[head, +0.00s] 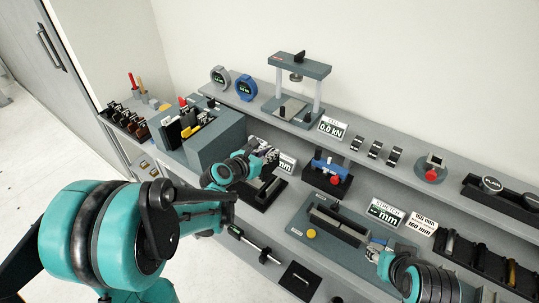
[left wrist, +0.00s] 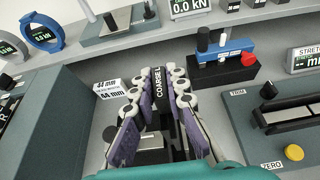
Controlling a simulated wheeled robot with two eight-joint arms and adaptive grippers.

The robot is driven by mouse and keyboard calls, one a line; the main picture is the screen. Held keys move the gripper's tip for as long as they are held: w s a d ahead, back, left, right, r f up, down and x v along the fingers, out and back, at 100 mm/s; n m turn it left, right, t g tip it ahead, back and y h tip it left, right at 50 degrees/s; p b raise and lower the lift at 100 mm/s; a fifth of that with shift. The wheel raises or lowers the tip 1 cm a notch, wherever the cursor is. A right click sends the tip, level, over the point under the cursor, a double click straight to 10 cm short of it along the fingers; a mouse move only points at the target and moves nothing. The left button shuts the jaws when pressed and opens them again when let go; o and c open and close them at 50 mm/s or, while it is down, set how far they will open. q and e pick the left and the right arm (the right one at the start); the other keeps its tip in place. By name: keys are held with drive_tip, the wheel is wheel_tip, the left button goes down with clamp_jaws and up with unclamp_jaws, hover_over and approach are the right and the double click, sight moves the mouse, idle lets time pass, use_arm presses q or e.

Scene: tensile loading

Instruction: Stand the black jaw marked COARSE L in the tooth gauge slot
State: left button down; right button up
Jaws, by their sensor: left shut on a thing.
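The black jaw marked COARSE L (left wrist: 159,84) is upright between the fingers of my left gripper (left wrist: 160,92), its white lettering facing the left wrist camera. In the head view my left gripper (head: 266,155) is over a dark block-like fixture (head: 264,194) on the shelf, probably the tooth gauge.
A grey box with tools (head: 215,140) stands left of my left gripper. A blue clamp with a red knob (head: 330,168) is to its right. The stretch fixture (head: 338,222) with a yellow button lies further right. A press (head: 298,72) stands on the upper shelf.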

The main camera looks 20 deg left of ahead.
use_arm(q)
drive_tip(key=shift+a, duration=0.15)
drive_tip(key=shift+f+b, duration=0.2)
drive_tip(key=shift+b, duration=0.1)
drive_tip(key=shift+f+b, duration=1.55)
drive_tip(key=shift+f, duration=0.2)
drive_tip(key=shift+f+b, duration=3.7)
drive_tip(key=shift+f, duration=0.15)
drive_tip(key=c, duration=1.5)
unclamp_jaws()
drive_tip(key=shift+o, duration=0.2)
drive_tip(key=shift+s, duration=0.1)
